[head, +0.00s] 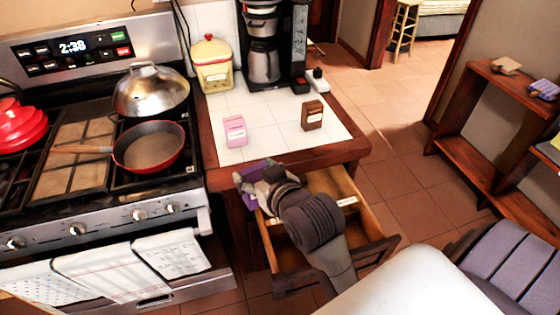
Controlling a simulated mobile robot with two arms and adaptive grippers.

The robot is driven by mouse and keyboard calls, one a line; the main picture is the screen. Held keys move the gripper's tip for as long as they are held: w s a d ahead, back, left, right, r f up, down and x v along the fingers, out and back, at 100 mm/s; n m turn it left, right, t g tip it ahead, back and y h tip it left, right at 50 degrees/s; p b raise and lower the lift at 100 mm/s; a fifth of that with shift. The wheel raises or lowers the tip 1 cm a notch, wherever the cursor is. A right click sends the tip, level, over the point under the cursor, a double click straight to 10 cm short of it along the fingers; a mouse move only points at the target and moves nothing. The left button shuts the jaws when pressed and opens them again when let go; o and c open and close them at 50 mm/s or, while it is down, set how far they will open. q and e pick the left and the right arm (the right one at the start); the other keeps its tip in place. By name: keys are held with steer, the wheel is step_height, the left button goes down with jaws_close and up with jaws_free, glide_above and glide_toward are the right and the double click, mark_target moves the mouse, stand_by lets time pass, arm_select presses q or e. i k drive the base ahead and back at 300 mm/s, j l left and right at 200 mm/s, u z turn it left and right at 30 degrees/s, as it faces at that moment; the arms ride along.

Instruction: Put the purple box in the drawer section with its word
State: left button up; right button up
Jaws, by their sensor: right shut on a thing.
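The purple box (250,201) is partly hidden by my right gripper (256,184), which is shut on it. Both are over the left back corner of the open drawer (371,221), close below the counter's front edge. I cannot tell whether the box touches the drawer. The drawer is pale wood inside, with a white word label (347,201) on a divider; the word is too small to read. My right arm comes up from below and hides much of the drawer's inside. My left gripper is out of view.
On the white tiled counter (270,130) stand a pink box (235,131), a brown box (312,115), a yellow canister (212,64) and a coffee maker (264,50). The stove (100,212) is at left. A slatted chair (510,255) and shelf (470,160) are at right.

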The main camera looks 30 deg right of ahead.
mark_target(289, 260)
steer(key=l+u, duration=0.15)
steer(key=u, duration=0.25)
steer(key=l+u, duration=0.15)
steer(key=u, duration=0.25)
steer(key=k+l+u, duration=0.1)
steer(key=u, duration=0.3)
steer(key=k+l+u, duration=0.35)
steer(key=k+l, duration=0.25)
steer(key=l, duration=0.35)
steer(key=k+l+u, duration=0.3)
steer(key=k+l, duration=0.35)
steer(key=l, duration=0.15)
